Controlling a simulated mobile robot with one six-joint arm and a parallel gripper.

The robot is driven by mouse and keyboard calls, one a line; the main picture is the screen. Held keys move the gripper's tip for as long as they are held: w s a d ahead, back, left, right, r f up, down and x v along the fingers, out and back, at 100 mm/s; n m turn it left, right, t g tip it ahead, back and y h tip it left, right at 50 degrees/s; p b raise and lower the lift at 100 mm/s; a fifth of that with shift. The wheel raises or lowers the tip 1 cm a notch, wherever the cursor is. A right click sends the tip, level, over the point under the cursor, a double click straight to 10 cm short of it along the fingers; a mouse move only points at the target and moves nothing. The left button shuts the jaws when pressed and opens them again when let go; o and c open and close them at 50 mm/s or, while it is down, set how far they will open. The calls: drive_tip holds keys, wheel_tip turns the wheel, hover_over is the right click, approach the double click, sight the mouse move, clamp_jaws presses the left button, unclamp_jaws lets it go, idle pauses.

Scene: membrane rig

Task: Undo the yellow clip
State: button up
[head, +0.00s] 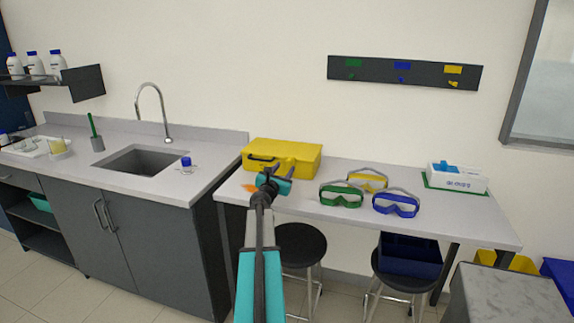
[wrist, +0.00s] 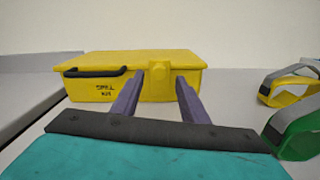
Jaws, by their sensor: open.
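A yellow case (head: 284,154) marked "SPILL KIT" stands shut at the left end of the white table; it fills the middle of the wrist view (wrist: 100,88). A yellow clip (wrist: 159,73) sits at the top of its front face, right of the black handle (wrist: 93,71), and appears closed against the lid. My gripper (wrist: 160,80) is open and empty in front of the case, its two fingers on either side of the clip in the picture. I cannot tell whether they touch it. In the head view my gripper (head: 273,172) hides part of the case front.
Green goggles (head: 341,197), yellow goggles (head: 368,183) and blue goggles (head: 396,205) lie right of the case. A white box (head: 457,177) stands further right. Stools (head: 300,244) stand below the table. A counter with a sink (head: 150,160) is on the left.

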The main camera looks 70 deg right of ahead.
sight(288, 163)
drive_tip(key=shift+w+d+p, duration=0.15)
drive_tip(key=shift+d+p, duration=0.25)
drive_tip(key=shift+d, duration=1.95)
clamp_jaws()
